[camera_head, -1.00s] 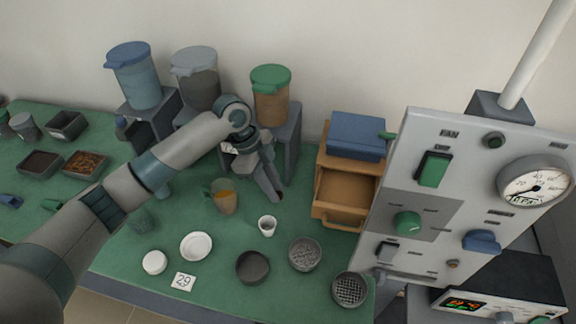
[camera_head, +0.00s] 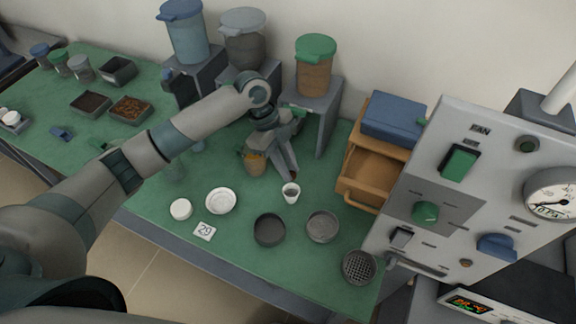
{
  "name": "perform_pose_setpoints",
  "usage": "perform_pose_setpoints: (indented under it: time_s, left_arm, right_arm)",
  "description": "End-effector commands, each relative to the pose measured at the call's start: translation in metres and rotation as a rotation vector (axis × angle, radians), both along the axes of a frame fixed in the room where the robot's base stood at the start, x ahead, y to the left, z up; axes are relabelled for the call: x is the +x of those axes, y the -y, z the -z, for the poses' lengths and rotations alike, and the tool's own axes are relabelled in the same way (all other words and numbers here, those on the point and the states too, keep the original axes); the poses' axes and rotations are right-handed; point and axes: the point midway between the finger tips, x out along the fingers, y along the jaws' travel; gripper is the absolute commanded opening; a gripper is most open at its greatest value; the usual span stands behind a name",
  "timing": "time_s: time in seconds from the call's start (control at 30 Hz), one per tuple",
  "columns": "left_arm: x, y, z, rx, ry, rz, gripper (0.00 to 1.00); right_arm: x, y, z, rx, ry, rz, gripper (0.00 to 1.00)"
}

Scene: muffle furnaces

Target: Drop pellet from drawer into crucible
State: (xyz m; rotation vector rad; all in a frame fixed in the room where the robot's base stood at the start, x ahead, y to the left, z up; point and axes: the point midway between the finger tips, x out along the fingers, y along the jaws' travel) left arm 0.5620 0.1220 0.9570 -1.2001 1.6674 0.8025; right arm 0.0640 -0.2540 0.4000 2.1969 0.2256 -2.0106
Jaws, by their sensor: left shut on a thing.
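My left gripper (camera_head: 292,177) reaches in from the left, pointing down, just behind and above the crucible. It is shut on a small dark reddish pellet (camera_head: 294,178) at its fingertips. The crucible (camera_head: 291,194), a small white cup, stands upright on the green bench top; its dark opening faces up. The wooden drawer (camera_head: 372,177) stands open to the right, in the small cabinet under a blue box. No pellet can be made out in it. My right gripper is not in view.
A mug with orange content (camera_head: 255,162) stands left of the gripper. In front are a white dish (camera_head: 221,201), a white lid (camera_head: 181,209), a "29" card (camera_head: 204,231), dark bowls (camera_head: 269,230) and a mesh dish (camera_head: 359,267). Hoppers stand behind; the control panel (camera_head: 450,190) rises at right.

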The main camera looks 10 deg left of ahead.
Motion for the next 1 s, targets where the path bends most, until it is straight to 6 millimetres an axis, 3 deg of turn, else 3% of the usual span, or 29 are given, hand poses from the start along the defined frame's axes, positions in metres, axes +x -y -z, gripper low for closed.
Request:
perform_pose_setpoints:
  time_s: [0.6,1.0]
  left_arm:
    - [0.0,0.0,0.035,0.0,0.0,0.0,0.0]
    - [0.0,0.0,0.051,0.0,-0.001,0.0,0.0]
  right_arm:
    - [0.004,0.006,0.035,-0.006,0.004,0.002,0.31]
    - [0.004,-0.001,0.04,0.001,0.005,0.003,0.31]
